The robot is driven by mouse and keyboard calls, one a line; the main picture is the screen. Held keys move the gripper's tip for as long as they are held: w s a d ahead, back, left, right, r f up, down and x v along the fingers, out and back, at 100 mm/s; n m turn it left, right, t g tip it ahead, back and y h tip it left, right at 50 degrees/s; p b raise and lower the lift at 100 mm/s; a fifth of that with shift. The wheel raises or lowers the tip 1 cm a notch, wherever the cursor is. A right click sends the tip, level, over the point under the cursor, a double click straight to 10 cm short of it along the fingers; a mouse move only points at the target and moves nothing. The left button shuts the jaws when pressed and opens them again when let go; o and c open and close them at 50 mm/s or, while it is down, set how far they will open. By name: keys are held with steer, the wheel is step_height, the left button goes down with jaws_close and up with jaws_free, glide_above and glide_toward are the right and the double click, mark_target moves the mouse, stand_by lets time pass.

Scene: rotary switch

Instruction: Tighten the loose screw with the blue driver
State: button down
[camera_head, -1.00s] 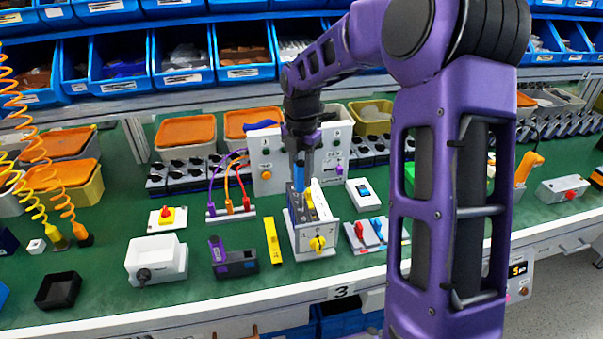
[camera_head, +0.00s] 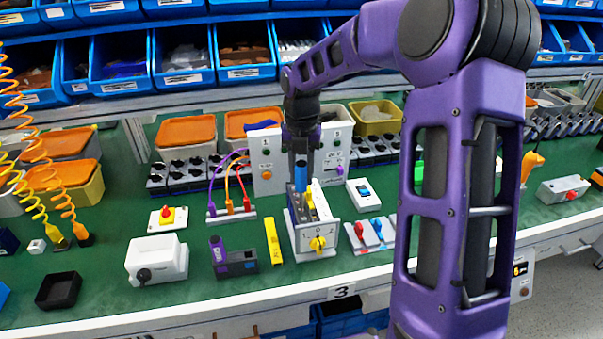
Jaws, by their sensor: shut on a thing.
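My gripper (camera_head: 301,160) points down over the grey-white rotary switch housing (camera_head: 320,238) near the middle of the bench. It is shut on the blue driver (camera_head: 300,178), which stands upright between the fingers. The driver's lower end is at the open top of the housing, and its tip is hidden there. I cannot tell whether it touches a screw. The screws are too small to make out.
A yellow block (camera_head: 273,240) and a black-purple device (camera_head: 233,256) stand left of the housing. A plate with red and blue levers (camera_head: 369,231) lies to its right. A grey panel with buttons (camera_head: 267,158) stands close behind. Green bench shows between things.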

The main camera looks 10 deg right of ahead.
steer(key=shift+f, duration=0.4)
steer(key=m, duration=0.8)
steer(key=shift+s, duration=0.1)
stand_by(0.6)
steer(key=m, duration=0.5)
steer(key=shift+f, duration=0.1)
steer(key=shift+m, duration=1.5)
